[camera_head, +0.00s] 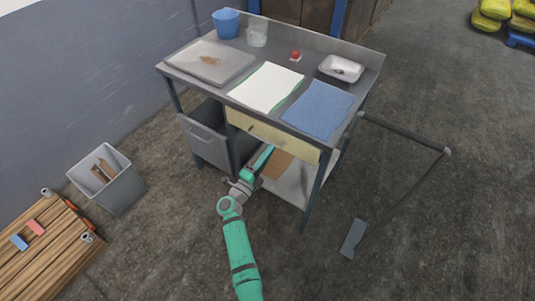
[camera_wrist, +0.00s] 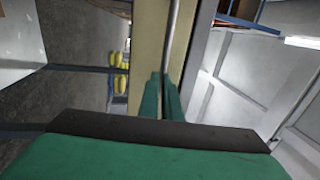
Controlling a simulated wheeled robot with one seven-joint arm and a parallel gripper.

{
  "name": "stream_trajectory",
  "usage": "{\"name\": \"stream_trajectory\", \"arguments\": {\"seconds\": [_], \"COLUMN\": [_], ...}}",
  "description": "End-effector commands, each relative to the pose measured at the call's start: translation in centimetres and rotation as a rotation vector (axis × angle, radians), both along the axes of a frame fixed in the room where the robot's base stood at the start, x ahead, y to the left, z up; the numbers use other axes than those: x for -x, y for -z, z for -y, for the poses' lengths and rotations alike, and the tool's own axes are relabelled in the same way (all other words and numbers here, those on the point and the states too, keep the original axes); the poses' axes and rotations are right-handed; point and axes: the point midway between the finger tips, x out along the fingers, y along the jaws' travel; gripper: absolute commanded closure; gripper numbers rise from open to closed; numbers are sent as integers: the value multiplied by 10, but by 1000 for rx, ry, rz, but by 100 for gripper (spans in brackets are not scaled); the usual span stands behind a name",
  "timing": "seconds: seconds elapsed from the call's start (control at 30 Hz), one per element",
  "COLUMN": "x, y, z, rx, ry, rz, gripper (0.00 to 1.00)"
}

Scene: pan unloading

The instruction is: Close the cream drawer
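The cream drawer (camera_head: 297,145) sits under the front edge of the grey workbench (camera_head: 211,91). I cannot tell how far its front stands out from the bench. In the wrist view its cream front (camera_wrist: 149,40) runs upright, with a thin metal bar handle (camera_wrist: 173,35) along it. My gripper (camera_head: 270,148) is at the drawer front, by the handle. In the wrist view, my gripper's green fingers (camera_wrist: 162,78) are close together, one on each side of the bar, and look shut on it. The fingers hide the lower part of the handle.
A grey drawer (camera_head: 204,140) on the left stands open. A white paper (camera_head: 266,87) and blue cloth (camera_head: 319,109) lie on the bench. A grey bin (camera_head: 121,197) and wooden pallet (camera_head: 45,252) stand at lower left. A bar frame (camera_head: 405,133) juts out at right.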

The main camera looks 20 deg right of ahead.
Motion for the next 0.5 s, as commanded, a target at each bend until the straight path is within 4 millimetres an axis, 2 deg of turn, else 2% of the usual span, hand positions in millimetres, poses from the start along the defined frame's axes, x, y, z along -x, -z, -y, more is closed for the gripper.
{"name": "stream_trajectory", "arguments": {"seconds": [0.03,0.27,0.37,0.5], "x": [-5,-1,6,18], "y": [-9,-7,-2,6], "z": [7,3,-7,-30], "rx": [-1,-1,0,0], "ry": [3,7,7,3], "rz": [11,9,7,3], "gripper": [100,100,100,100]}}
